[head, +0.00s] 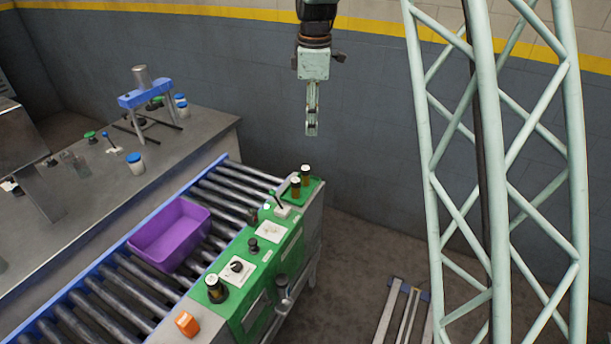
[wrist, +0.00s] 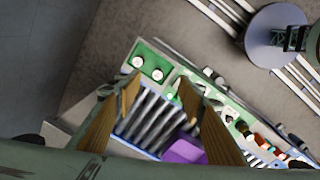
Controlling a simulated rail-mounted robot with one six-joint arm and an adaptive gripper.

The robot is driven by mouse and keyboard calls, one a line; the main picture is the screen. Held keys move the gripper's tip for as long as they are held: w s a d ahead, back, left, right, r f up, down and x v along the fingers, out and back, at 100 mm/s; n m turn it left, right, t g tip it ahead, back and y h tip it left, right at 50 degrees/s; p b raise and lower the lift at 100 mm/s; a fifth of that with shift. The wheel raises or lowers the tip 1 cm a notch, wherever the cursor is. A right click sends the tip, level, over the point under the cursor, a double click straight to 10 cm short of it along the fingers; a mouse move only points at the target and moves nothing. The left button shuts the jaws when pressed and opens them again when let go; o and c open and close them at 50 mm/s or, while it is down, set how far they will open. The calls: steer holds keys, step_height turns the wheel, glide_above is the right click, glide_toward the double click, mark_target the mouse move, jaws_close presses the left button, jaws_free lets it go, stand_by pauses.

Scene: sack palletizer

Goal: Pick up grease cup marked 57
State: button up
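Two small dark amber cups with pale tops, the left one (head: 295,186) and the right one (head: 305,174), stand upright at the far end of the green panel. From above, their round white tops show in the wrist view, one at the left (wrist: 137,62) and one at the right (wrist: 157,74). A third dark cup with a pale top (head: 214,285) stands at the near end of the panel. No marking is legible, so I cannot tell which is 57. My gripper (head: 312,131) hangs high above and beyond the panel, empty. In the wrist view its fingers (wrist: 160,96) are apart.
The green panel (head: 244,290) carries knobs and a lever. A purple bin (head: 168,235) sits on the roller conveyor (head: 120,285). An orange block (head: 187,323) is near the front. A bench (head: 180,150) with a blue stand (head: 145,95) is left. A lattice column (head: 485,170) rises right.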

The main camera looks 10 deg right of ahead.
mark_target(306, 168)
steer(key=w+f+n+p, duration=0.2)
steer(key=w+f+n, duration=0.1)
steer(key=w+f, duration=0.6)
step_height(306, 168, down, 4)
steer(key=shift+w+f+n+g, duration=0.1)
steer(key=shift+w+n+g, duration=0.25)
steer(key=shift+n+g, duration=0.05)
steer(key=shift+f+b, duration=0.3)
steer(key=shift+f, duration=3.95)
steer(key=shift+f, duration=0.1)
steer(key=shift+s+f, duration=0.15)
steer(key=shift+f, duration=2.4)
steer(key=shift+c, duration=0.5)
